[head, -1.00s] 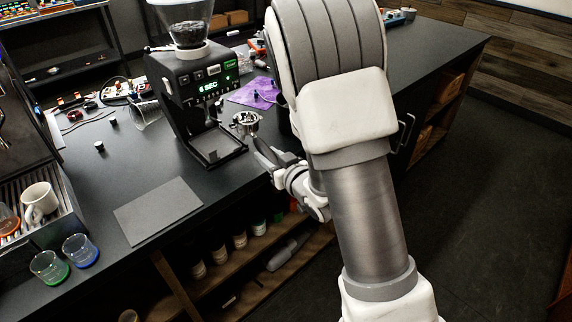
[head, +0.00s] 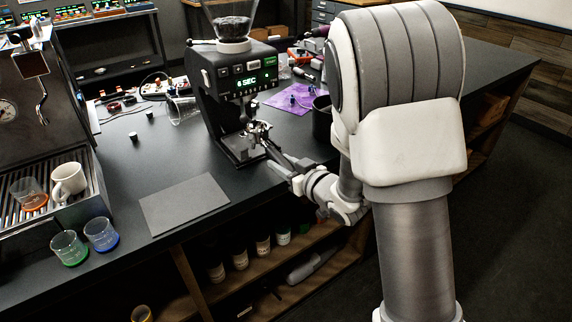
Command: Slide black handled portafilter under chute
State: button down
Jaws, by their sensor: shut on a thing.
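The black grinder (head: 232,85) stands on the counter with a lit green display and a hopper of dark beans on top. Its chute is on the front, below the display, and is hard to make out. The portafilter (head: 258,130) has a metal basket, which is at the grinder's front, over the grinder's base tray. My gripper (head: 277,155) is shut on the portafilter's dark handle, reaching in from the right. Whether the basket is directly under the chute I cannot tell.
A grey mat (head: 184,204) lies on the counter in front. Glass beakers (head: 101,234) and a white mug (head: 68,182) are at the left by the espresso machine (head: 45,120). A dark bin (head: 322,118) and a purple cloth (head: 291,98) are right of the grinder.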

jog(key=shift+w+a+f, duration=0.5)
jog(key=shift+w, duration=0.2)
jog(key=shift+r+x, duration=0.2)
jog(key=shift+x, duration=1.15)
jog(key=shift+r+x, duration=0.2)
jog(key=shift+x, duration=1.2)
jog(key=shift+w+a+f+b, duration=0.15)
jog(key=shift+w+f+b, duration=0.05)
jog(key=shift+f+b, duration=0.15)
jog(key=shift+c, duration=2.2)
grip_release()
jog(key=shift+f, duration=0.15)
jog(key=shift+s, duration=0.15)
